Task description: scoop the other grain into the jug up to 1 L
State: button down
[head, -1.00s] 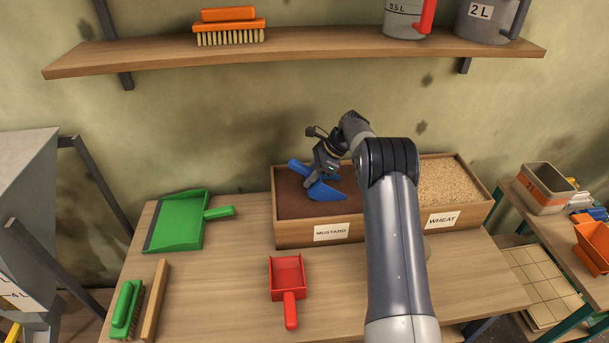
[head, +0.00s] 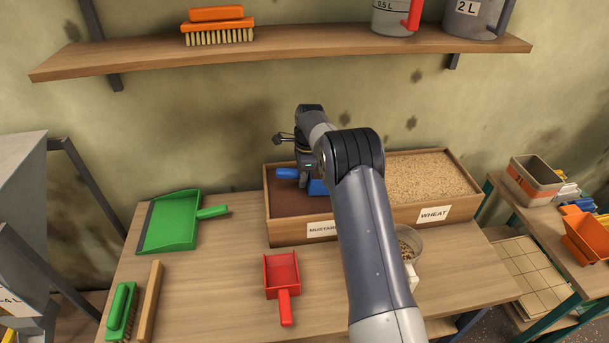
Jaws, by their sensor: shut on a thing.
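My gripper (head: 303,178) is shut on a blue scoop (head: 318,187) at the mustard side of a wooden two-part bin. The scoop is low over or in the dark brown mustard (head: 285,203); my arm hides part of its pan, so I cannot tell whether it holds grain. Pale wheat (head: 430,175) fills the right compartment, behind the WHEAT label (head: 433,214). A clear round vessel (head: 414,236), perhaps the jug, stands on the table in front of the bin. Some brownish grain shows in it. My arm hides its left side, and I see no level mark.
A red scoop (head: 283,275), a green dustpan (head: 172,222) and a green brush (head: 122,310) lie on the table. The shelf above holds an orange brush (head: 218,25), a 0.5 L jug (head: 392,18) and a 2 L jug (head: 470,20). Bare table lies around the red scoop.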

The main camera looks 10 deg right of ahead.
aim_at(293, 170)
jog(key=shift+a+r+h+p, duration=0.25)
jog(key=shift+r+h+p, duration=0.05)
jog(key=shift+r, duration=0.35)
jog(key=shift+a+h, duration=0.3)
jog(key=shift+a, duration=0.05)
jog(key=shift+a+r+h+p, duration=0.1)
jog(key=shift+a+h+p, duration=0.25)
jog(key=shift+a+h, duration=0.25)
jog(key=shift+a+r, duration=0.2)
jog(key=shift+a+r+p, duration=0.15)
jog(key=shift+a+r, duration=0.05)
jog(key=shift+r, duration=0.8)
jog(key=shift+a+r+p, duration=0.15)
jog(key=shift+a+r, duration=0.05)
jog(key=shift+r, duration=0.75)
